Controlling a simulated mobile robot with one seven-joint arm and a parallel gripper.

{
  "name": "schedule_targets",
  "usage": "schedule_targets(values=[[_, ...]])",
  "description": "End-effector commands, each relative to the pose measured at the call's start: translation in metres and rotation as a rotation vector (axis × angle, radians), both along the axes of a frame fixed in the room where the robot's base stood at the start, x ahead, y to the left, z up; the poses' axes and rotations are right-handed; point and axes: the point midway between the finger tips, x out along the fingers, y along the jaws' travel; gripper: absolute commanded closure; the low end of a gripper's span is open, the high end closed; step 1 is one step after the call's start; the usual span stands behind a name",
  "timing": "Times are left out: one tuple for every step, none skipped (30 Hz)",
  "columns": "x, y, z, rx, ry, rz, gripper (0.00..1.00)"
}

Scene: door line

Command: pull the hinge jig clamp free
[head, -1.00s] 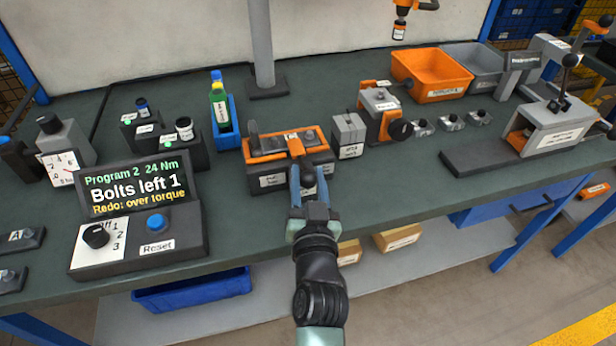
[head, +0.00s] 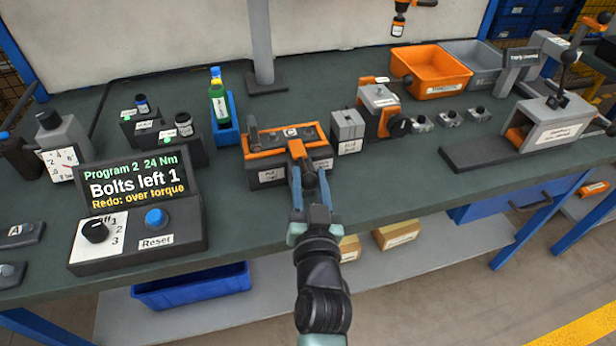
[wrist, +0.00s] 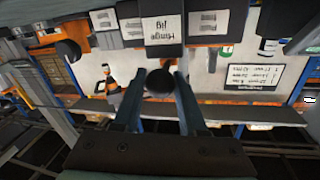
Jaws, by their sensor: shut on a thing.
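The hinge jig (head: 262,162) is a dark block with an orange top frame on the bench, left of the bench's middle. Its clamp shows as an orange arm (head: 297,149) at the front right of the jig, with a dark round knob (head: 309,178) on its near side. My gripper (head: 309,184) is shut on the knob, one finger on each side. In the wrist view the knob (wrist: 160,82) sits between the fingertips, below a block with an upside-down "Hinge jig" label (wrist: 163,28). Whether the clamp still touches the jig is unclear.
A grey block (head: 347,130) and an orange-and-grey fixture (head: 380,108) stand right of the jig. A green bottle (head: 218,103) in a blue holder is behind it, left. A control box (head: 140,215) reads "Bolts left 1". The bench front between box and jig is clear.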

Motion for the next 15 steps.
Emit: schedule_targets(values=[[-0.0035, -0.0011, -0.0029, 0.0, 0.002, -0.001, 1.0], [-0.0042, -0.0012, -0.0026, 0.0, 0.003, 0.0, 1.0], [-0.0045, -0.0012, -0.002, 0.0, 0.003, 0.0, 1.0], [-0.0045, -0.0012, -0.0017, 0.0, 0.003, 0.0, 1.0], [-0.0045, -0.0014, -0.0018, 0.0, 0.003, 0.0, 1.0], [-0.0045, -0.0015, -0.002, 0.0, 0.004, -0.001, 1.0], [-0.0046, -0.0016, -0.0021, 0.0, 0.004, -0.001, 1.0], [-0.0046, -0.0018, -0.0022, 0.0, 0.004, -0.001, 1.0], [-0.0046, -0.0018, -0.0023, 0.0, 0.004, -0.001, 0.57], [-0.0046, -0.0019, -0.0024, 0.0, 0.004, -0.001, 0.51], [-0.0046, -0.0019, -0.0024, 0.0, 0.004, -0.001, 0.46], [-0.0045, -0.0019, -0.0023, 0.0, 0.004, -0.001, 0.39], [-0.0044, -0.0018, -0.0022, 0.0, 0.004, -0.001, 0.33], [-0.0044, -0.0017, -0.0021, 0.0, 0.004, -0.001, 0.29], [-0.0043, -0.0016, -0.002, 0.0, 0.004, -0.001, 0.29]])
